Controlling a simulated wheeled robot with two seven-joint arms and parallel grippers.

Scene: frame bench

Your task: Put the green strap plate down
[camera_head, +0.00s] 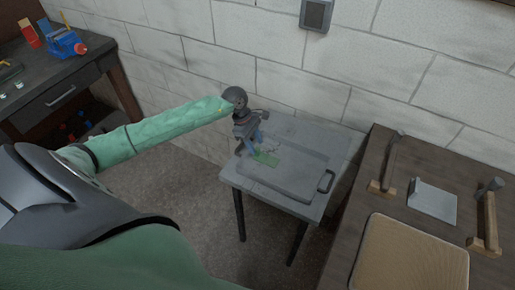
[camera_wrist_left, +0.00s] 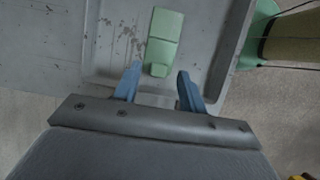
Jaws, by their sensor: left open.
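The green strap plate (camera_wrist_left: 164,42) lies flat on the grey tray in the left wrist view, just beyond my fingertips. In the head view the left gripper (camera_head: 250,146) is over the left part of the tray, close to the plate. My right gripper does not show in either view.
The grey tray (camera_head: 290,182) with a dark handle rests on a small grey table (camera_head: 230,172). A brown bench (camera_head: 350,220) at right holds a tan mat (camera_head: 410,262), a grey plate (camera_head: 432,203) and wooden-based tools. A dark workbench (camera_head: 60,85) with a blue vise (camera_head: 64,42) stands at left.

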